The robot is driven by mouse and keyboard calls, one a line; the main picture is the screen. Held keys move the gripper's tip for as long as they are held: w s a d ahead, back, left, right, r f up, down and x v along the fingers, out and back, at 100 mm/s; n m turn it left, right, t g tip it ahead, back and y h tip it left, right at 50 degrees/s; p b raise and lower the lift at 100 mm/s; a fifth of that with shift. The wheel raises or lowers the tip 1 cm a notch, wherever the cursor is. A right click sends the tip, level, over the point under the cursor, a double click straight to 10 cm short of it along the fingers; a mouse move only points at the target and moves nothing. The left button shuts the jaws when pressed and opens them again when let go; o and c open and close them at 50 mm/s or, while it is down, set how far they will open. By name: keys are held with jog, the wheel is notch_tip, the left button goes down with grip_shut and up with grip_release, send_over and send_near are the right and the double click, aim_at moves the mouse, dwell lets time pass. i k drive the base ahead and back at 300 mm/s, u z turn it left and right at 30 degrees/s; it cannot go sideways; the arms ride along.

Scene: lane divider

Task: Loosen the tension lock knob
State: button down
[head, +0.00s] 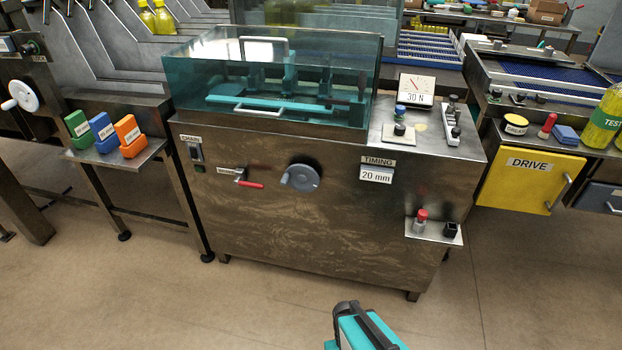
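No knob in the head view has a readable "tension lock" label. A black knob (399,129) stands on a small pale plate on the machine's top right, just in front of the gauge reading 30 N (416,88). Another black knob (29,48) sits at the far left beside a small label, apparently "LOCK". I cannot tell from the labels which is the tension lock knob. A teal and black part (362,328) at the bottom edge seems to be mine, possibly my gripper. It is well apart from both knobs. Its fingertips cannot be made out.
The machine's front has a red-handled lever (249,183), a grey round crank (300,178) and a "20 mm" timing display (376,175). A teal clear cover (200,85) encloses its top left. A small shelf (433,233) juts out at lower right. The floor in front is clear.

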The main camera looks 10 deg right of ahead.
aim_at(399, 110)
jog(key=i, duration=0.9)
jog(key=z, duration=0.05)
